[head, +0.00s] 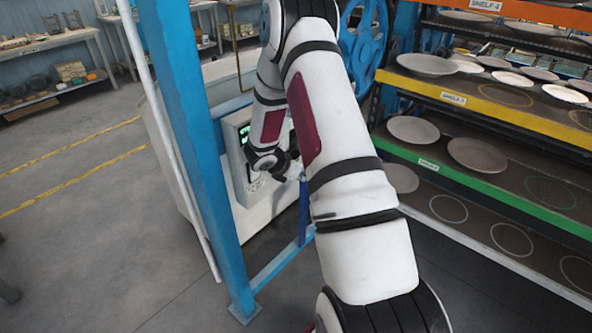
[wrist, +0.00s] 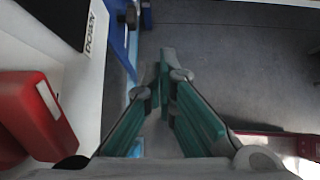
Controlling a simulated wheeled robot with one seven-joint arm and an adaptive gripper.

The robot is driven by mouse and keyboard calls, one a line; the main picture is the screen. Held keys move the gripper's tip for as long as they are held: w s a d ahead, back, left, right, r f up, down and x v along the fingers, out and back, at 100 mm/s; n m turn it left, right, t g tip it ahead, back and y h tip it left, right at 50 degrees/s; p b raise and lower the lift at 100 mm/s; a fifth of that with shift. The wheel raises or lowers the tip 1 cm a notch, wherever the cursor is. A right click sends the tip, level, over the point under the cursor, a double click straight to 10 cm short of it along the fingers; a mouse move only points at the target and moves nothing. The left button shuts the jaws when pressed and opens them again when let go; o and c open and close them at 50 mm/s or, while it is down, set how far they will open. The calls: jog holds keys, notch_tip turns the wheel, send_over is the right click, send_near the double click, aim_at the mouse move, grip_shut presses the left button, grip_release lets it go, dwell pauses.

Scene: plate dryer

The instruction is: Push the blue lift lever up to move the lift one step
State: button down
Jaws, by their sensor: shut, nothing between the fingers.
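In the wrist view, my gripper (wrist: 165,75) has its green fingers together, with nothing between them. A blue part with a dark round knob (wrist: 130,15) stands beyond and left of the fingertips; it may be the lift lever. A gap shows between it and the tips in the picture. In the head view, my arm reaches to the control box (head: 238,140) with a lit green display, and my fingers are hidden. A narrow blue upright bar (head: 303,205) shows beside my arm; I cannot tell whether it is the lever.
A red box-like part (wrist: 35,110) with a white label is close left of the fingers. A blue post (head: 190,130) stands left of my arm. A rack (head: 480,105) with plates on coloured shelves is at the right. Grey floor (head: 90,240) is open at the left.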

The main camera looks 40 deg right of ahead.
jog(key=d+r, duration=0.1)
jog(key=d+r+p, duration=0.1)
jog(key=d, duration=0.1)
jog(key=shift+w+r, duration=0.15)
dwell(0.5)
